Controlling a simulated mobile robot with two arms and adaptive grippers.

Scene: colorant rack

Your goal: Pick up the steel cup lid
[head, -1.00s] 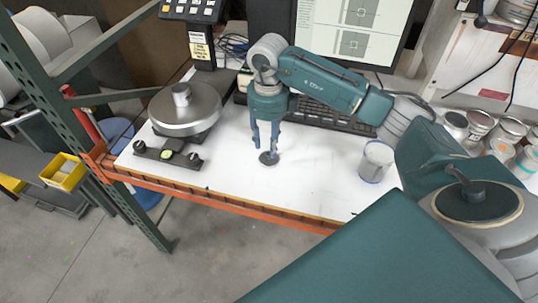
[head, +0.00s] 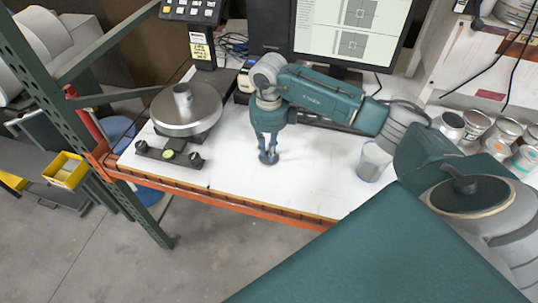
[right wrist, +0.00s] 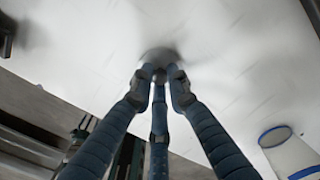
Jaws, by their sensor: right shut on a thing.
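The steel cup lid (head: 269,158) is a small round grey disc on the white tabletop, near the middle of the bench. My right gripper (head: 268,149) points straight down over it, with its fingertips closed together on the lid's top. In the right wrist view the fingers (right wrist: 160,77) converge at the lid (right wrist: 161,55), which is blurred and partly covered by them. I cannot see clear space between the lid and the table. My left gripper is not in view.
A pale cup (head: 374,162) stands to the right; its blue rim shows in the right wrist view (right wrist: 274,134). A round scale (head: 187,120) stands to the left. A keyboard and monitor (head: 350,30) are behind, several cans (head: 475,127) at right. The orange front edge (head: 245,208) is close.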

